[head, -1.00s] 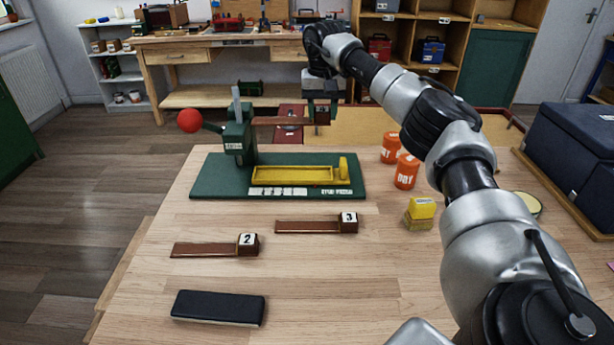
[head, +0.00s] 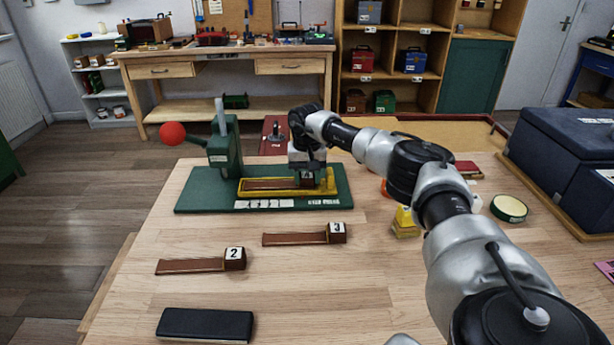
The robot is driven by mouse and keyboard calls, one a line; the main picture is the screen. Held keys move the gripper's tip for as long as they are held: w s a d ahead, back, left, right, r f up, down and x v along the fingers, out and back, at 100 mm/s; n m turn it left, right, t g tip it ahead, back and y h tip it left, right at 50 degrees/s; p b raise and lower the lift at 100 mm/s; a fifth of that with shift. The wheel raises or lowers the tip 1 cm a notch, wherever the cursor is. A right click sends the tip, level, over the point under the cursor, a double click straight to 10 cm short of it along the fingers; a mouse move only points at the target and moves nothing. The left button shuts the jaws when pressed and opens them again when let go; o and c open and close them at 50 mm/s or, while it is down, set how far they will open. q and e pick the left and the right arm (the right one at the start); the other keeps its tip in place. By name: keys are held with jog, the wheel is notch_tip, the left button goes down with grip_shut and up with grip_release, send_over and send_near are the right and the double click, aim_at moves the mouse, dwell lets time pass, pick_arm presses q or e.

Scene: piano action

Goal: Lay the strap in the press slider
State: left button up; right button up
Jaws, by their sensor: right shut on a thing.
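The press stands on a green base (head: 187,201), with a green upright (head: 225,155) and a red ball on its lever (head: 172,133). The yellow slider (head: 243,190) lies on the base. A brown strap (head: 272,184) lies along the slider's trough, its block end at the right under my right gripper (head: 306,172). My right gripper is shut on that block; the fingertips are small and partly hidden. Whether the strap rests fully on the trough floor I cannot tell. My left gripper is not in view.
Strap 3 (head: 295,239) and strap 2 (head: 192,266) lie on the table in front of the press. A black eraser-like block (head: 205,325) lies nearer. Yellow blocks (head: 405,222) and a round tin (head: 509,208) are at the right, near my arm.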

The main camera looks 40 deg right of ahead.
jog(key=o, duration=0.9)
jog(key=shift+o, duration=0.2)
notch_tip(320, 180, up, 12)
jog(key=shift+r, duration=0.1)
dwell(0.4)
